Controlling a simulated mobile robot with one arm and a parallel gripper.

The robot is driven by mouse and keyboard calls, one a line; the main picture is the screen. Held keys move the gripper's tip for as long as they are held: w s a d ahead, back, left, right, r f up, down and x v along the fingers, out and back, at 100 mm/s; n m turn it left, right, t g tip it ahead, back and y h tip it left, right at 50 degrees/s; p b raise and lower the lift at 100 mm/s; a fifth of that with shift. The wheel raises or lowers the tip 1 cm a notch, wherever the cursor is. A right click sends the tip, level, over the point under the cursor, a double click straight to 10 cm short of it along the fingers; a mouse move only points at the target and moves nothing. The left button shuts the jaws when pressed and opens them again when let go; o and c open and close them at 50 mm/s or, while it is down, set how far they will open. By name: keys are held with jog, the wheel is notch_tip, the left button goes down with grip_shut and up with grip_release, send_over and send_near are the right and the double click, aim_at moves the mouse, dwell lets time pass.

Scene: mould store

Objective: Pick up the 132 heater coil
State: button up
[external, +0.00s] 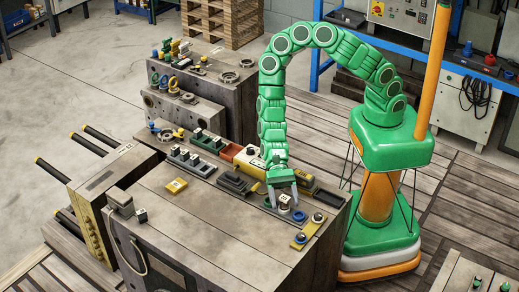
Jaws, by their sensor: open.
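My green arm arches over the near bench top, and my gripper (283,199) points down near its right rear edge. Its grey fingers are apart. Just below them are a small pale piece with a dark top (284,201) and a blue round piece (299,215), on a dark holder. I cannot tell whether the fingers touch the pale piece. No number 132 is legible at this size, so I cannot tell which piece is the 132 heater coil.
The front of the bench top (215,240) is mostly clear.

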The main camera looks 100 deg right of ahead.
jog(key=shift+a+f, duration=0.1)
jog(key=shift+a, duration=0.15)
jog(key=c, duration=1)
